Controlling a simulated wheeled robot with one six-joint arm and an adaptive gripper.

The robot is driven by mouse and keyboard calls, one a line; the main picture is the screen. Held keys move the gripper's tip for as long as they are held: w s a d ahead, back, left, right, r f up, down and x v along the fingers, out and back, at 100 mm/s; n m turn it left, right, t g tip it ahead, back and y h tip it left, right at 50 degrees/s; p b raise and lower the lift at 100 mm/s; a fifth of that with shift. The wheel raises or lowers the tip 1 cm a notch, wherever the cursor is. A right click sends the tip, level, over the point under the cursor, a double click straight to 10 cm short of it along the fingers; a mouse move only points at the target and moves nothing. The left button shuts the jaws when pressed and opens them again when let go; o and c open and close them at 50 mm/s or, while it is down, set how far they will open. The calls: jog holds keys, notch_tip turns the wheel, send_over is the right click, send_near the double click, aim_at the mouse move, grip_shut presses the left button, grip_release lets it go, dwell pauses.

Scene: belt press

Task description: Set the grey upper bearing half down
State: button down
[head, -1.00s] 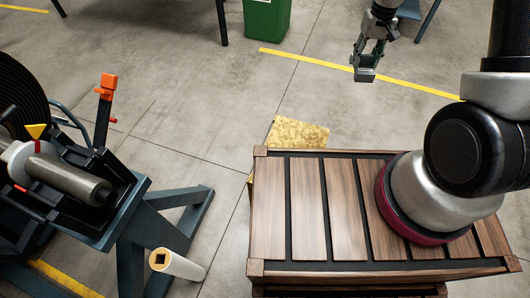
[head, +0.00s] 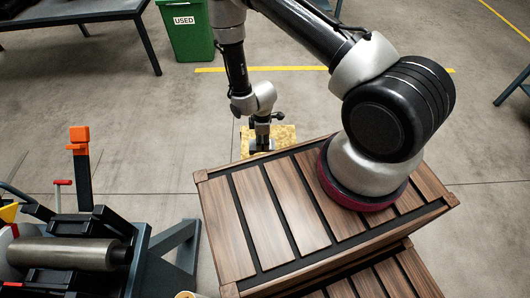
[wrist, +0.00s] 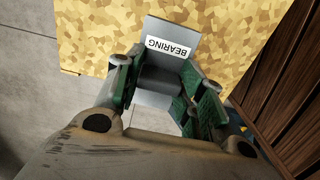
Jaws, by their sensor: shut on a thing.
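My gripper (head: 262,121) points down over the gold-speckled board (head: 284,134) beyond the wooden cart. In the wrist view my gripper (wrist: 160,85) has its green-padded fingers closed around the grey upper bearing half (wrist: 162,82). A flat grey plate (wrist: 176,28) with a white label reading BEARING lies beyond and under the held half, over the board (wrist: 250,35). The fingers hide the sides of the half. I cannot tell whether the half touches the plate or is just above it.
The slatted wooden cart (head: 268,222) stands close beside the board; its side (wrist: 285,85) rises at the right of the wrist view. A green bin (head: 188,32) marked USED is at the back. The machine with a grey roller (head: 65,254) is at left. Floor around the board looks clear.

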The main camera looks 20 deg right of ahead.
jog(key=shift+f, duration=3.2)
jog(key=c, duration=0.9)
grip_release()
jog(key=shift+f, duration=0.1)
notch_tip(320, 180, up, 12)
jog(key=shift+r, duration=0.25)
